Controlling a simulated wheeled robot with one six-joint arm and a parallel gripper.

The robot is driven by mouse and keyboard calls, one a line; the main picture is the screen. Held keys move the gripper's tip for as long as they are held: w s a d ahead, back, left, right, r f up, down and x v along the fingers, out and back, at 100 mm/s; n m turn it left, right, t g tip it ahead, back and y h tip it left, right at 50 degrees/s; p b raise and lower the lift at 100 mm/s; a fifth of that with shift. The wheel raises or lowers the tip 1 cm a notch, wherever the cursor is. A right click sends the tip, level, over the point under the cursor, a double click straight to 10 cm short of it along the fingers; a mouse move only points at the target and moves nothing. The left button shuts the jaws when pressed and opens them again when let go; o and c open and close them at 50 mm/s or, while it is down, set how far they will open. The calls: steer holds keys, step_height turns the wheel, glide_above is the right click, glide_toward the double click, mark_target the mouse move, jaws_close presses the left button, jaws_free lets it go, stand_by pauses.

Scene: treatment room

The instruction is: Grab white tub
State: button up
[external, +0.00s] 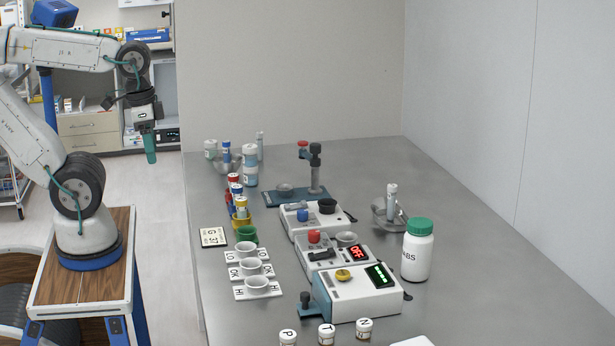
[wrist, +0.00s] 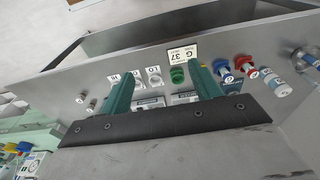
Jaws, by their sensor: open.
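I cannot tell which one is meant. A larger white bottle (external: 415,260) with a green lid stands at the right. My gripper (external: 150,148) hangs high left of the table, apart from the tubs. In the wrist view its two green fingers (wrist: 163,88) are spread with nothing between them.
A green cup (external: 247,234) and a "G 37" card (external: 213,237) sit behind the tubs. White devices (external: 345,290) stand right of them, and small lidded jars (external: 326,334) line the front. Grey table (external: 215,310) is bare at front left.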

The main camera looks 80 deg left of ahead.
steer(key=o, duration=0.3)
steer(key=w+d+m+t, duration=0.2)
steer(key=w+t, duration=0.6)
steer(key=w, duration=2.8)
steer(key=m+t+h, duration=0.1)
steer(key=m+h, duration=0.5)
steer(key=h, duration=0.2)
glide_toward(409, 222)
steer(key=w+d+f, duration=0.2)
steer(key=w+f, duration=0.1)
steer(key=w, duration=0.1)
steer(key=x, duration=0.7)
steer(key=shift+w+d, duration=0.2)
steer(key=shift+w, duration=0.15)
steer(key=shift+r, duration=0.1)
steer(key=shift+c, duration=0.3)
